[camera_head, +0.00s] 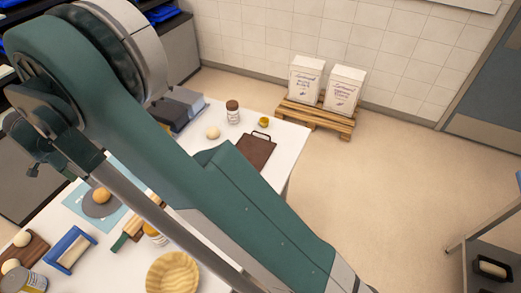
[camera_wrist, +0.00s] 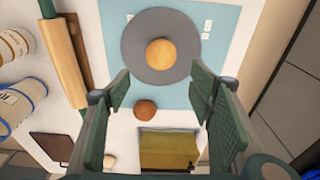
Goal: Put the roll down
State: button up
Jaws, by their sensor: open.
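A golden round roll (camera_wrist: 160,53) rests on a grey round plate (camera_wrist: 135,28) on a light blue mat (camera_wrist: 222,30) in the wrist view. The head view also shows the roll (camera_head: 101,195), on the plate (camera_head: 97,211). My gripper (camera_wrist: 160,82) is open, its two green fingers wide apart with nothing between them in contact. In the picture the roll lies just beyond the fingertips, apart from them. A darker brown ball (camera_wrist: 145,110) lies near the mat's edge, between the fingers in the picture but touching neither.
A rolling pin (camera_wrist: 65,65) and jars (camera_wrist: 15,105) lie left in the wrist view. A yellow-fronted box (camera_wrist: 168,150) and a pale ball (camera_wrist: 110,160) are at its bottom. A woven basket (camera_head: 173,272) and a dark board (camera_head: 255,150) share the table. My arm hides much of it.

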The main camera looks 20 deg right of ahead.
jog(key=w+d+r+n+t+y, duration=0.1)
jog(key=d+r, duration=0.6)
jog(key=d, duration=0.2)
jog(key=d+r+n, duration=0.1)
jog(key=d+r, duration=0.6)
jog(key=d, duration=0.2)
jog(key=s+d+r+n+t, duration=0.1)
jog(key=s+d+r, duration=0.25)
jog(key=d, duration=0.55)
jog(key=s+d+r+n, duration=0.1)
jog(key=s+d+r, duration=0.25)
jog(key=d, duration=0.55)
jog(key=s+d+r+n+t, duration=0.1)
jog(key=s+d+r, duration=0.25)
jog(key=d, duration=0.55)
jog(key=s+d+f+n+t, duration=0.3)
jog(key=s+d, duration=1.7)
jog(key=shift+s+d+f+n, duration=0.15)
jog(key=shift+f+n, duration=0.05)
jog(key=shift+n, duration=0.1)
